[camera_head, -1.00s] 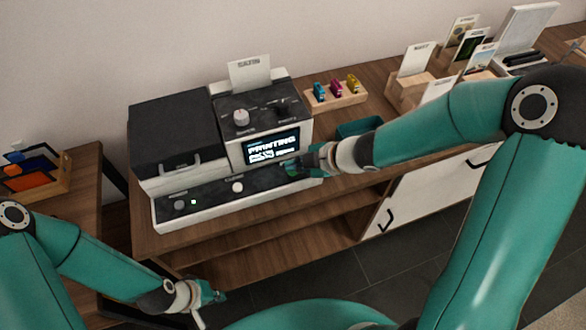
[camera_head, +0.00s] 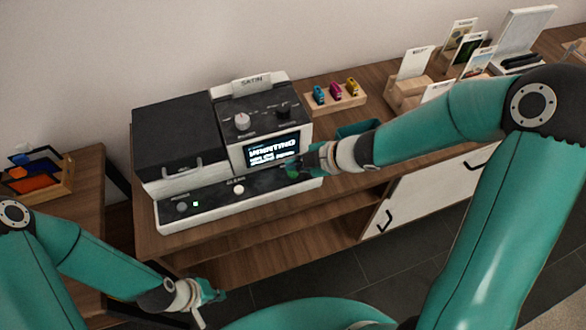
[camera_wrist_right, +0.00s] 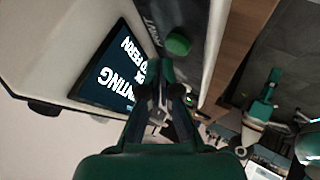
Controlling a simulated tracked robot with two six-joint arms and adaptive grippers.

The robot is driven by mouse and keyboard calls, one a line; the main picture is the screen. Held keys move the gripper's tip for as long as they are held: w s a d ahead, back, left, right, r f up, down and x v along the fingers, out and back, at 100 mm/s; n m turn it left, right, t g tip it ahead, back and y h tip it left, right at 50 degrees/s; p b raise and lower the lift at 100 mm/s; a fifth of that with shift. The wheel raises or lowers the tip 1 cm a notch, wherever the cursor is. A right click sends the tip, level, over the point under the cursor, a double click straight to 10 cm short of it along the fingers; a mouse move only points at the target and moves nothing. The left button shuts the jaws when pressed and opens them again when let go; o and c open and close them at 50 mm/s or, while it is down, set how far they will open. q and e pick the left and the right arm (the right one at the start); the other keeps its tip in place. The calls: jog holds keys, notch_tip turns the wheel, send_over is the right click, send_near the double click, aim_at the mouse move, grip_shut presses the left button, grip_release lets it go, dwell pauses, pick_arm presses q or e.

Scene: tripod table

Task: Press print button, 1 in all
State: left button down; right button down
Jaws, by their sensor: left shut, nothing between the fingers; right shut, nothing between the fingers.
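The printer (camera_head: 185,170) stands on the wooden cabinet with its screen (camera_head: 272,150) lit and showing the word "PRINTING". The screen also shows in the right wrist view (camera_wrist_right: 112,75). A round green button (camera_wrist_right: 178,43) sits on the dark front panel beside the screen; in the head view it is partly hidden by my right gripper. My right gripper (camera_head: 290,165) is shut and empty, just above the panel by the button; in the wrist view its fingertips (camera_wrist_right: 164,92) appear apart from the button. My left gripper (camera_head: 214,294) is shut and empty, low in front of the cabinet.
A satin paper card (camera_head: 251,82) sits in the printer's top. A wooden holder (camera_head: 340,99) with several coloured cartridges stands right of it. Card stands (camera_head: 410,90) are further right. A small rack (camera_head: 38,178) is on the left table.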

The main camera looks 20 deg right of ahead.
aim_at(295, 174)
notch_tip(295, 174, up, 5)
jog(key=p, duration=0.5)
dwell(1.0)
